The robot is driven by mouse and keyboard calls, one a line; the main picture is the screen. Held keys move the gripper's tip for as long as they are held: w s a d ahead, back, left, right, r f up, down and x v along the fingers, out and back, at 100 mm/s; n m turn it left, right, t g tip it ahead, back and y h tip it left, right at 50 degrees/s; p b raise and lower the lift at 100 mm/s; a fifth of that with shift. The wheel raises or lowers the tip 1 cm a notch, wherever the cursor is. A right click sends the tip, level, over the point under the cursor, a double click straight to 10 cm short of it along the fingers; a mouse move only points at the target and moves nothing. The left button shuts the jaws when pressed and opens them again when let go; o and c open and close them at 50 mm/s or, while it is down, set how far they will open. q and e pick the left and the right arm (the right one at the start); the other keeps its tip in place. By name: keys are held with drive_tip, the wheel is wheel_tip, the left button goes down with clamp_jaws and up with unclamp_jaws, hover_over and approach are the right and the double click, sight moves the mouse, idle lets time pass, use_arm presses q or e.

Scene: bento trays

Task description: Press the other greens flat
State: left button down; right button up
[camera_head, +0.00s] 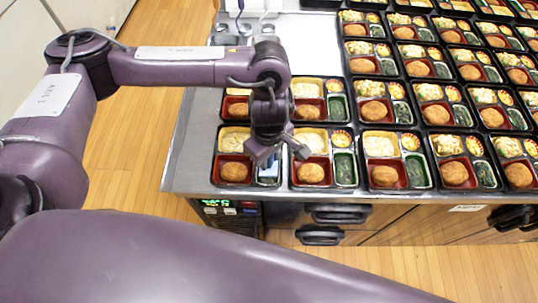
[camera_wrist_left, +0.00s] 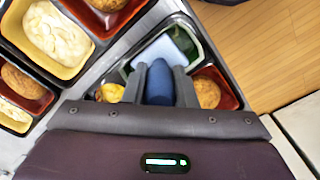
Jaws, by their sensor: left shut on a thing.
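My left gripper (camera_head: 277,158) is shut on a tool with a blue handle (camera_wrist_left: 159,84). The tool's pale flat head (camera_wrist_left: 165,50) is over the green compartment of the front-left bento tray (camera_wrist_left: 225,68). A strip of dark greens (camera_wrist_left: 183,22) shows past the head; most of that compartment is hidden. I cannot tell whether the head touches the greens. In the head view the tool's pale part (camera_head: 268,172) shows below the fingers, beside a croquette (camera_head: 234,172). The neighbouring tray's greens (camera_head: 344,168) lie uncovered to the right. My right gripper is not in view.
Several rows of filled bento trays (camera_head: 452,187) cover the metal table to the right and back. Small metal cups (camera_head: 245,30) stand at the far left of the table. A bare metal strip (camera_head: 196,130) runs along its left side.

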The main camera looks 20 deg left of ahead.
use_arm(q)
drive_tip(key=shift+f, duration=0.2)
idle(1.7)
drive_tip(key=shift+r, duration=0.1)
wheel_tip(320, 180, up, 8)
drive_tip(key=p, duration=0.6)
drive_tip(key=shift+s, duration=0.1)
idle(0.7)
